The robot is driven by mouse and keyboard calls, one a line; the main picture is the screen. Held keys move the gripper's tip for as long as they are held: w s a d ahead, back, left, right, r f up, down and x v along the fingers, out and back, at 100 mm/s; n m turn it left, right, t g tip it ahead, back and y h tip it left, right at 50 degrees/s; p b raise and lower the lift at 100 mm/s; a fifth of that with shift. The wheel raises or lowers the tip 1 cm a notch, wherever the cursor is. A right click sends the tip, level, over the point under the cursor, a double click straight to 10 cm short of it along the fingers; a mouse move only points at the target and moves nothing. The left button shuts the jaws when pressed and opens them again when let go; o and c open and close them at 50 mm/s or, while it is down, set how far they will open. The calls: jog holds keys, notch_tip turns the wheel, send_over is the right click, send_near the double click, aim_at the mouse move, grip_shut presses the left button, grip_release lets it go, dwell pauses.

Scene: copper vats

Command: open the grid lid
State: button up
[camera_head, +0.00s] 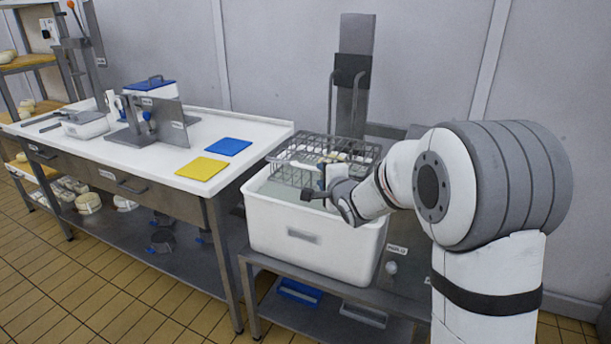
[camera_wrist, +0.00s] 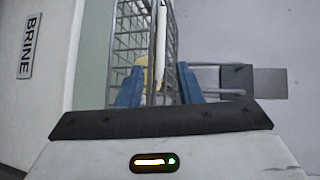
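A grey wire grid (camera_head: 310,150) sits over the right and back part of a white tub (camera_head: 300,248). In the wrist view the grid (camera_wrist: 128,45) stretches away from my gripper, with greenish liquid beside it. My gripper (camera_head: 328,178) is at the grid's front edge, above the tub. Its two blue fingers (camera_wrist: 158,85) are apart. A pale bar (camera_wrist: 161,40) and something yellow (camera_wrist: 153,72) show between them. I cannot tell whether either finger touches the bar. The fingertips are partly hidden by the arm in the head view.
A white-topped workbench (camera_head: 125,155) stands left of the tub, with a yellow board (camera_head: 202,169) and a blue board (camera_head: 228,146). A dark upright post (camera_head: 352,75) rises behind the tub. The wrist view shows a BRINE label (camera_wrist: 29,46) on the tub wall.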

aim_at(308, 168)
jog(key=shift+m+y, duration=0.3)
jog(key=shift+y, duration=0.2)
jog(key=x, duration=0.4)
jog(key=a+x, duration=0.1)
jog(key=x, duration=0.4)
jog(key=shift+c, duration=0.3)
grip_shut()
